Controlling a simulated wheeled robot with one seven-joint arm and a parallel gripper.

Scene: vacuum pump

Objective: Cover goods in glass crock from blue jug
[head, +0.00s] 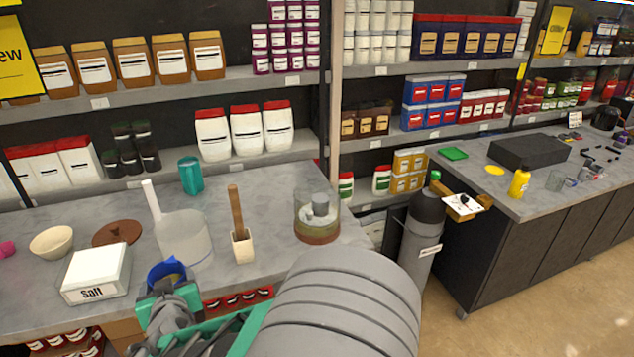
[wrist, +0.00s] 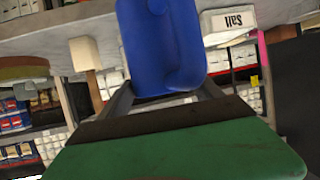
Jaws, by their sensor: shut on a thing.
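The blue jug (head: 168,271) is at the front edge of the left counter in the head view, its open rim facing up and its lower part hidden by my gripper. My gripper (head: 166,290) is shut on the jug. In the wrist view the jug (wrist: 160,45) fills the upper middle between my fingers. The glass crock (head: 318,218) stands upright at the counter's right end, to the right of my gripper and apart from it. Grey goods (head: 319,208) show inside it, above a brownish layer. I cannot see what the jug holds.
A white salt box (head: 96,274), a clear handled vessel (head: 182,238), a pale holder with a wooden handle (head: 242,246), a teal cup (head: 191,176), a brown lid (head: 117,233) and a cream bowl (head: 52,242) stand on the counter. A grey cylinder (head: 420,235) stands in the gap at right.

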